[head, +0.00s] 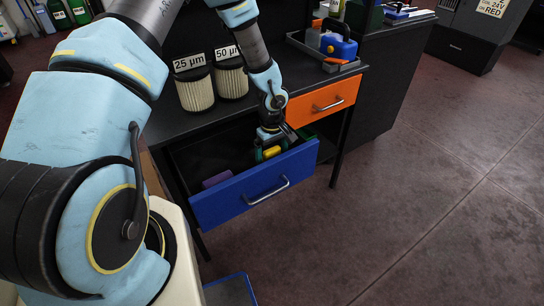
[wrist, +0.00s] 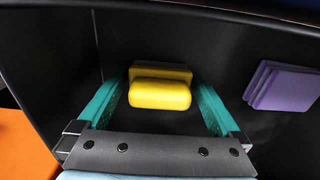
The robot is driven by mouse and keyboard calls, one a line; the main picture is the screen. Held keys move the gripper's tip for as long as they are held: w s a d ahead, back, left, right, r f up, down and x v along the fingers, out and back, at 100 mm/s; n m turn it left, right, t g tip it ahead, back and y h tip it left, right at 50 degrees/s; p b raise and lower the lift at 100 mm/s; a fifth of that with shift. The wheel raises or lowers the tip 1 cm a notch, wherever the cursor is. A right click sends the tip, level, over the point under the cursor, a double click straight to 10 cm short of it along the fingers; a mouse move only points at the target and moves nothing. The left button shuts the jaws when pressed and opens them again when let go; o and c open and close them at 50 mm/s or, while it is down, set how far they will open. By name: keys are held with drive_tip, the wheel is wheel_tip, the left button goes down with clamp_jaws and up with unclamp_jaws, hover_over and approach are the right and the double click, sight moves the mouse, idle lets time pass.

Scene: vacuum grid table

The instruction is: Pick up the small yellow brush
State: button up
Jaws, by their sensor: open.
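The small yellow brush (head: 271,152) is inside the open blue-fronted drawer (head: 235,195), towards its right end. In the wrist view the brush (wrist: 160,93) is a rounded yellow block on the dark drawer floor, its length running across the picture. My gripper (head: 270,154) reaches down into the drawer. In the wrist view its two green fingers (wrist: 158,84) are spread apart, one on each side of the brush. A narrow dark gap seems to show beside the brush; contact cannot be told. Any bristles are hidden.
A purple stacked block (wrist: 283,87) lies in the same drawer; it also shows in the head view (head: 216,178). Drawer walls stand close around my gripper. A shut orange drawer (head: 325,97) is beside it. Two filters (head: 195,88) and a tray (head: 300,42) stand on the tabletop.

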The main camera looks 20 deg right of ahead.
sight(272, 149)
drive_tip(key=c, duration=1.1)
wheel_tip(272, 149, up, 10)
drive_tip(key=shift+r+b, duration=0.1)
drive_tip(key=shift+b, duration=0.65)
